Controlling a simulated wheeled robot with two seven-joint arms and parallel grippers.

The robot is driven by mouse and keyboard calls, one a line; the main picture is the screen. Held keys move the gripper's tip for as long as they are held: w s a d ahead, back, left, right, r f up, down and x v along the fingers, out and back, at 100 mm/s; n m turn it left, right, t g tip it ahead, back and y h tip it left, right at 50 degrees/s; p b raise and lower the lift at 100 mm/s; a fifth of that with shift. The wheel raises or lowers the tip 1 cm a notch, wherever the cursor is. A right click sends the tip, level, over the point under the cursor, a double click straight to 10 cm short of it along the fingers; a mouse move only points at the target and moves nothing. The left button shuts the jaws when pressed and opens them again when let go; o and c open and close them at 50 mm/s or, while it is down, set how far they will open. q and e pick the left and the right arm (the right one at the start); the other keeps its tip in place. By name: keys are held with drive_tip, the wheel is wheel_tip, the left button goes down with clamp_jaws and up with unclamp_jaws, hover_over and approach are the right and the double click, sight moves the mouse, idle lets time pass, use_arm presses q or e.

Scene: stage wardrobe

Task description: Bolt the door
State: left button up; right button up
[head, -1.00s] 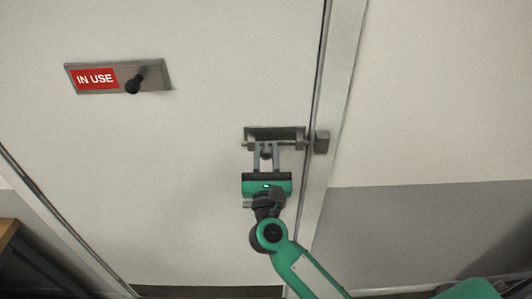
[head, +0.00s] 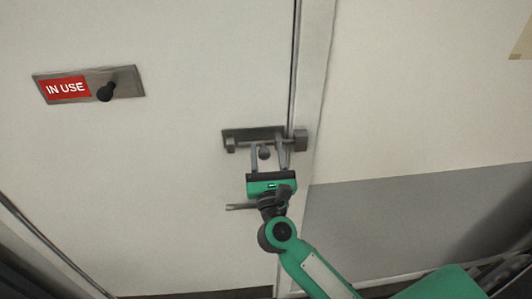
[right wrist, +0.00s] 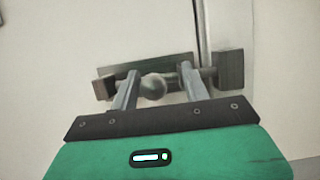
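The sliding bolt's back plate (head: 255,133) is fixed on the pale door (head: 180,190) near its right edge. The bolt's rod lies level and crosses the door gap to the keeper block (head: 301,140) on the frame; its tip appears to meet or enter the block. The round bolt knob (head: 265,153) hangs below the rod. My right gripper (head: 269,158) is open, with one finger on each side of the knob. In the right wrist view the knob (right wrist: 153,87) sits nearer the left finger, with a clear gap to the right finger. My left gripper is out of view.
A metal plate (head: 127,80) with a red "IN USE" sign (head: 65,89) and a black knob (head: 105,92) is on the door at upper left.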

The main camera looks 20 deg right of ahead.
drive_tip(key=shift+s+a+f, duration=0.15)
drive_tip(key=shift+a, duration=0.05)
drive_tip(key=b+v, duration=0.7)
drive_tip(key=v, duration=0.6)
drive_tip(key=shift+s, duration=0.2)
drive_tip(key=shift+d, duration=0.1)
